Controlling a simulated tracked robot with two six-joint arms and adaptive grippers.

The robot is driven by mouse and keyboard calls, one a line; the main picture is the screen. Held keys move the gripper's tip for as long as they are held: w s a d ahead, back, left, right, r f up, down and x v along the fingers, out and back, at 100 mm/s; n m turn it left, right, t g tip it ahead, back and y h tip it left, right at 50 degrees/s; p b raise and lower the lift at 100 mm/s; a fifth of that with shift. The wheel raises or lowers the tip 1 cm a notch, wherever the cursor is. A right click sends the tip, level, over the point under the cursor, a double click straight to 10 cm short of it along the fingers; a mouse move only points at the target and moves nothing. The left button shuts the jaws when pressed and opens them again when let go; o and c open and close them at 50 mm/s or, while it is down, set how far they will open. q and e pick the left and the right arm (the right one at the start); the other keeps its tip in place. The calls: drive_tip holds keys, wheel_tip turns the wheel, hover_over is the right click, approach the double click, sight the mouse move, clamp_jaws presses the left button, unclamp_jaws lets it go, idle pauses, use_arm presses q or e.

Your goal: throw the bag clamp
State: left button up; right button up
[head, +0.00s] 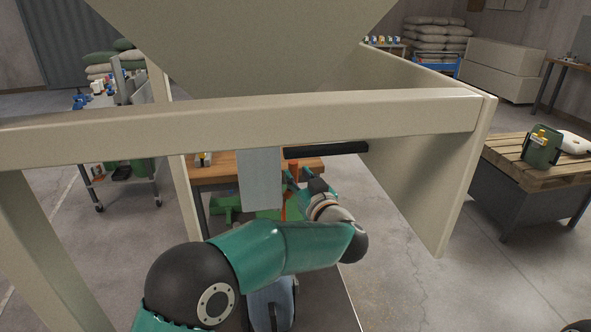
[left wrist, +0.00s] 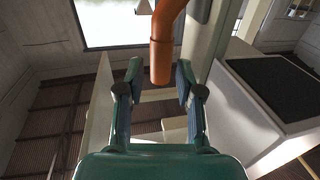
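An orange rounded bar (left wrist: 160,50), which looks like the clamp's lever, hangs down in the left wrist view with its end between my left gripper's fingers. A gap shows on both sides, so my left gripper (left wrist: 159,78) is open around it, not closed on it. In the head view my left gripper (head: 299,181) is below the hopper frame, beside a pale grey spout (head: 260,178). A bit of orange shows by it. A black bar (head: 326,150) sticks out right of the spout; I cannot tell how it joins the clamp. My right gripper is not in view.
A beige frame beam (head: 240,120) crosses in front, under a large hopper (head: 245,45). A beige side panel (head: 430,150) stands right of my arm. A wooden table (head: 215,168) is behind the spout. A pallet (head: 530,160) with a green canister (head: 541,147) stands at right.

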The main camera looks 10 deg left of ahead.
use_arm(q)
drive_tip(key=shift+x, duration=1.2)
clamp_jaws()
